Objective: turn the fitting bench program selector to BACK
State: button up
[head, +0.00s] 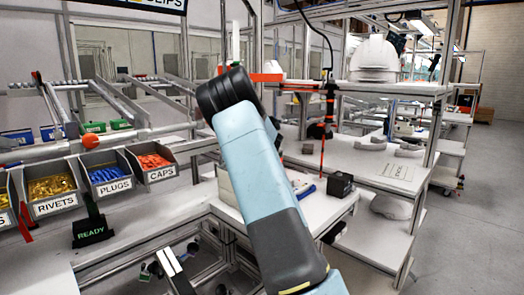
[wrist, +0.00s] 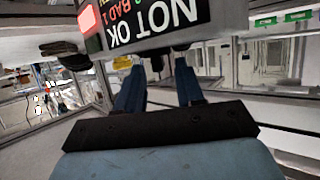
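The program selector cannot be made out for certain in either view. In the head view my arm crosses the middle of the picture and covers part of the benches behind it, and my gripper's fingers cannot be made out there. In the wrist view my gripper (wrist: 158,80) shows two blue fingers standing apart, with their tips close below a display box (wrist: 225,14) in the picture. The box's text appears upside down and reads NOT OK. A small dark part and a yellow piece (wrist: 122,62) show near the tips; I cannot tell whether the fingers touch anything.
Bins of rivets (head: 52,188), plugs (head: 108,176) and caps (head: 152,165) stand at left, with a READY sign (head: 90,234) in front. A white helmet shell (head: 375,58) sits on a shelf at right. A small black box (head: 340,184) stands on the white bench. Open floor lies at far right.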

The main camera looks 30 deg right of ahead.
jog(key=shift+w+d+f, duration=0.2)
jog(key=shift+w+f, duration=0.1)
jog(key=shift+w, duration=0.35)
jog(key=shift+c, duration=0.3)
